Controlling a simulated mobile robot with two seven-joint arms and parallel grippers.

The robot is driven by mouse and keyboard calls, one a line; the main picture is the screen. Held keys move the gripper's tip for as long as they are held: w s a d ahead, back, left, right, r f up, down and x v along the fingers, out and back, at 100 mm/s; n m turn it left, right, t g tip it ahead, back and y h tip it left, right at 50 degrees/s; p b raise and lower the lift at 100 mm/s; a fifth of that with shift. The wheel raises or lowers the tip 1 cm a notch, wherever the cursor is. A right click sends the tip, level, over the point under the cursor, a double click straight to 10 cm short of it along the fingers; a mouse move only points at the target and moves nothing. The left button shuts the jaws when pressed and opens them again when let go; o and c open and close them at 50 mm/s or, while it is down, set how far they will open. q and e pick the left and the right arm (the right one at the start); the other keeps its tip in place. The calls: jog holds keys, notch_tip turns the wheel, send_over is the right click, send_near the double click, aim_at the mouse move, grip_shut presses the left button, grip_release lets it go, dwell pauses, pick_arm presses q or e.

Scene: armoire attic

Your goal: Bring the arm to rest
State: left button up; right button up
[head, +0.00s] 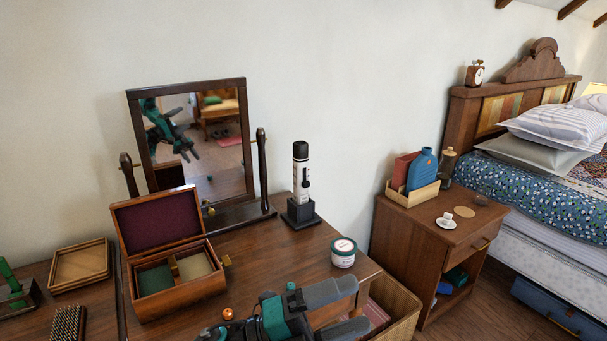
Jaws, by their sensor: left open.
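My left gripper (352,309) is at the bottom centre of the head view, over the front right edge of the wooden dresser top (265,248). Its two dark grey fingers point right and stand apart, with nothing visible between them. Teal and black parts of the same arm show behind the fingers. My right gripper is not in view.
An open jewellery box (177,287), a mirror (192,150), a black and white device on a stand (301,185) and a small jar (343,252) stand on the dresser. A copper ball (228,313) lies near the arm. A nightstand (425,235) and bed stand right.

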pick_arm(q)
jog(key=w+a+f+n+t+y+p, duration=0.1)
jog(key=a+f+n+t+y, duration=0.45)
jog(key=n, duration=0.55)
jog(key=w+a+f+n+t+y, duration=0.1)
jog(key=a+f+n+t+y, duration=0.3)
jog(key=a+n+t+y, duration=0.45)
jog(key=s+a+f+n+g+y+p, duration=0.1)
jog(key=s+a+f+n+g+y, duration=0.4)
jog(key=s+a+f+n+g, duration=0.2)
jog(key=s+a+f+n, duration=0.2)
jog(key=s+f+n, duration=0.2)
jog(key=s+f, duration=0.1)
jog(key=shift+a+f, duration=0.25)
jog(key=shift+f, duration=0.25)
